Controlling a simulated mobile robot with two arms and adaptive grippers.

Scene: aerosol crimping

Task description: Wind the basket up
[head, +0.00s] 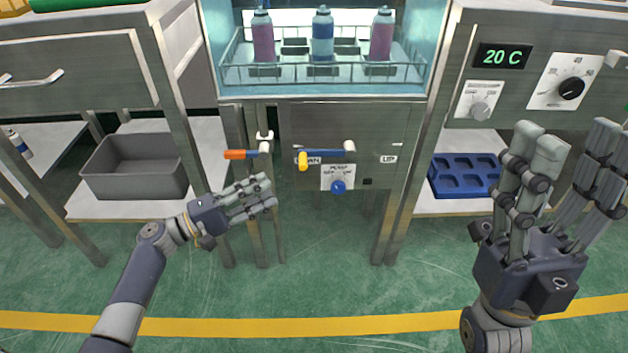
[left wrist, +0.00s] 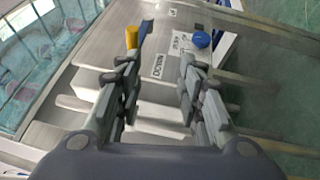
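The wire basket (head: 240,72) holds three spray cans, two pink and one blue (head: 322,35), in the lit blue-walled tank. On the panel below is a crank with a blue arm (head: 330,153) and a yellow knob (head: 303,161) at its left end, beside a "DOWN" label. The yellow knob (left wrist: 132,36) also shows in the left wrist view, beyond the fingers. My left gripper (head: 268,193) is open and empty, below and left of the knob and apart from it. My right gripper (head: 568,145) is open and empty at the right, before the control cabinet.
An orange-handled lever (head: 240,154) sticks out left of the crank, above my left gripper. A blue selector knob (head: 338,187) sits below the crank. A grey bin (head: 135,165) and a blue tray (head: 463,175) lie on side shelves. The green floor in front is clear.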

